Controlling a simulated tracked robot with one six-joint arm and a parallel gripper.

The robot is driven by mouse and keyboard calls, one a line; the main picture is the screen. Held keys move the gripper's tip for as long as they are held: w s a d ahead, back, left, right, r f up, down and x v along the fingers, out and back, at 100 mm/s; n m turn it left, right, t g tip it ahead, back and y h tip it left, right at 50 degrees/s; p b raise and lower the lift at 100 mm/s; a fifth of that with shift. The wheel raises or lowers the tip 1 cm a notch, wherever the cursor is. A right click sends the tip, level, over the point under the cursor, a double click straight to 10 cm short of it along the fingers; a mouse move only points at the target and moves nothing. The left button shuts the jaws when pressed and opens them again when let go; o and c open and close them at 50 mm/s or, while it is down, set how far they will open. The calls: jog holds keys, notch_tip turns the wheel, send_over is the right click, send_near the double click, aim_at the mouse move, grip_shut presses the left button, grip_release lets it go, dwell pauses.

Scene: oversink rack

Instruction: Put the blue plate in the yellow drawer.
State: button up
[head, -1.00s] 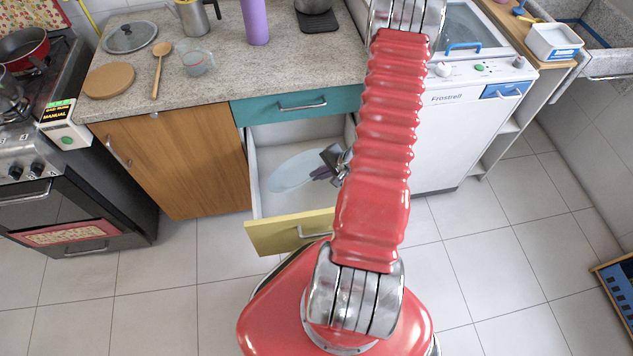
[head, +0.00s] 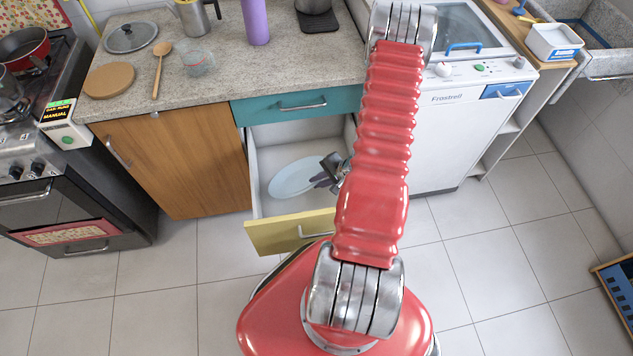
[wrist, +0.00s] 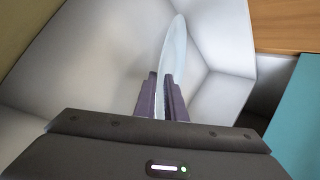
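The pale blue plate (head: 295,177) is inside the open yellow drawer (head: 290,231), seen as a tilted oval in the head view. In the wrist view the plate (wrist: 174,55) shows nearly edge-on, between white drawer walls. My gripper (head: 322,180) is at the plate's right edge, within the drawer opening. Its dark purple fingers (wrist: 161,92) are close together with the plate's rim between them. I cannot tell whether the plate touches the drawer floor. My arm hides the drawer's right part.
A closed teal drawer (head: 285,105) is directly above the yellow one. A wooden cupboard door (head: 180,160) stands left, and a white dishwasher (head: 460,130) stands right. The counter (head: 215,85) carries a board, spoon and several other items. The floor in front is clear.

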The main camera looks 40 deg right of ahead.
jog(key=o, duration=0.3)
jog(key=shift+r, duration=0.15)
jog(key=v, duration=1.1)
jog(key=shift+s+r, duration=0.25)
jog(key=shift+r, duration=0.05)
jog(key=shift+d, duration=0.1)
dwell(0.5)
